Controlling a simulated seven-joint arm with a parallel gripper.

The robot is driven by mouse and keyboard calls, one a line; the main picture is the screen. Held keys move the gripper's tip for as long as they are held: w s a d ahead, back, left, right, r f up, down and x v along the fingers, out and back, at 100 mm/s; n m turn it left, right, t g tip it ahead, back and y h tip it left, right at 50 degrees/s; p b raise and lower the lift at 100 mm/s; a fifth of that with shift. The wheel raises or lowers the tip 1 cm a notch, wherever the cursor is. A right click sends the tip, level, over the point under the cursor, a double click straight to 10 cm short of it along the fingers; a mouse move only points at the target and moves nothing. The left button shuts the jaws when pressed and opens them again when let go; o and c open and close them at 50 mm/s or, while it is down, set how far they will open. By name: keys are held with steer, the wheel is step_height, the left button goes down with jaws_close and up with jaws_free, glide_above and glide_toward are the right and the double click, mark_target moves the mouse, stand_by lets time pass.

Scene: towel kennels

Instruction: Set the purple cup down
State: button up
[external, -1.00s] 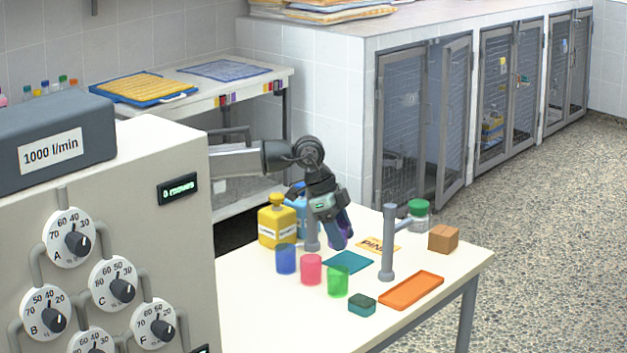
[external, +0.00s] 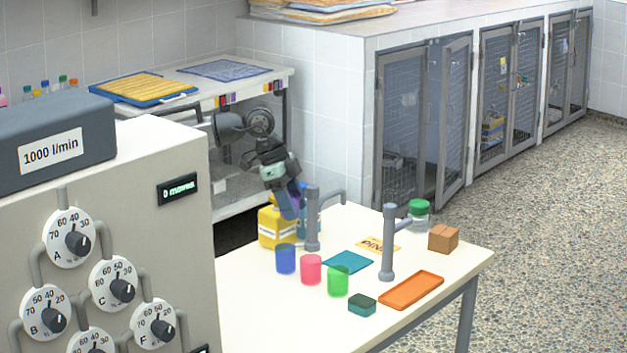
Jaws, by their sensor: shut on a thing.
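My gripper (external: 293,207) is shut on the purple cup (external: 298,196) and holds it above the back left of the white table (external: 255,318). A blue cup (external: 286,260), a pink cup (external: 311,270) and a green cup (external: 338,282) stand in a slanting row on the table below.
Grey posts with side arms stand at the middle (external: 312,225) and right (external: 388,250). A teal cloth (external: 347,262), a lettered card (external: 376,245), an orange tray (external: 411,290), a teal block (external: 362,303), a brown box (external: 443,238) and a green-lidded jar (external: 419,213) share the table. The front left is clear.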

glide_above(264, 262)
steer(key=a, duration=0.1)
step_height(264, 262, down, 2)
steer(key=shift+w+a+f, duration=0.1)
steer(key=shift+w+f, duration=0.05)
steer(key=shift+f, duration=2.4)
steer(key=shift+w+a+f, duration=0.1)
steer(key=shift+f, duration=2.45)
steer(key=shift+f, duration=0.15)
steer(key=o, duration=1.1)
steer(key=v, duration=1.2)
steer(key=shift+w, duration=0.15)
